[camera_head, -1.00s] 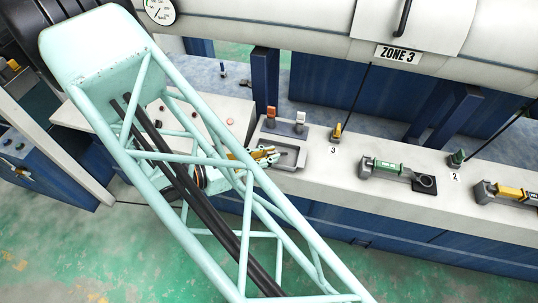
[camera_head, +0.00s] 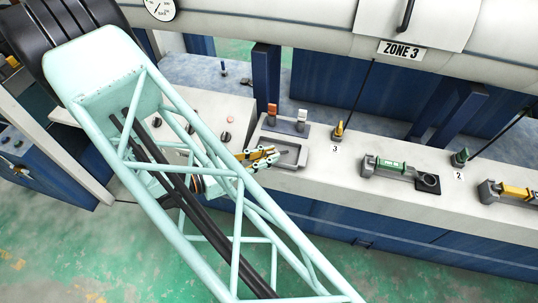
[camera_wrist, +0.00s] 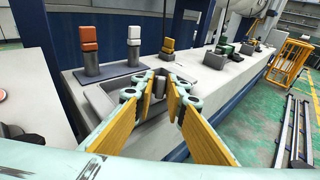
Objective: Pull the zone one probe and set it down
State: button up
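My gripper (camera_head: 262,157) is at the left edge of a shallow grey tray (camera_head: 288,166) on the white bench. In the wrist view my gripper (camera_wrist: 162,88) has its yellow-padded fingers apart, pointing over the tray. A small grey upright piece (camera_wrist: 159,79) shows between the fingertips; I cannot tell whether it is part of the tray, and the fingers appear apart from it. A yellow plug (camera_head: 339,130) stands at label 3, and a green plug (camera_head: 459,158) stands at label 2. No label 1 is visible, so I cannot identify the zone one probe.
Behind the tray stand an orange-capped post (camera_head: 271,112) and a white-capped post (camera_head: 301,119). A grey holder with a green part (camera_head: 384,165) lies right of the tray; another with a yellow part (camera_head: 515,191) is farther right. The barrel with the ZONE 3 sign (camera_head: 401,50) runs above.

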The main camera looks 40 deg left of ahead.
jog(key=shift+s+f+t+b, duration=0.15)
jog(key=shift+f+t+b, duration=0.15)
jog(key=shift+b, duration=0.2)
jog(key=shift+o, duration=0.2)
jog(key=shift+s+f, duration=0.1)
jog(key=shift+f, duration=0.25)
dwell(1.3)
jog(key=shift+o, duration=0.2)
dwell(0.8)
jog(key=o, duration=0.6)
jog(key=shift+c, duration=0.2)
jog(key=v, duration=1.2)
jog(key=shift+r, duration=0.25)
jog(key=shift+a, duration=0.1)
dwell(0.8)
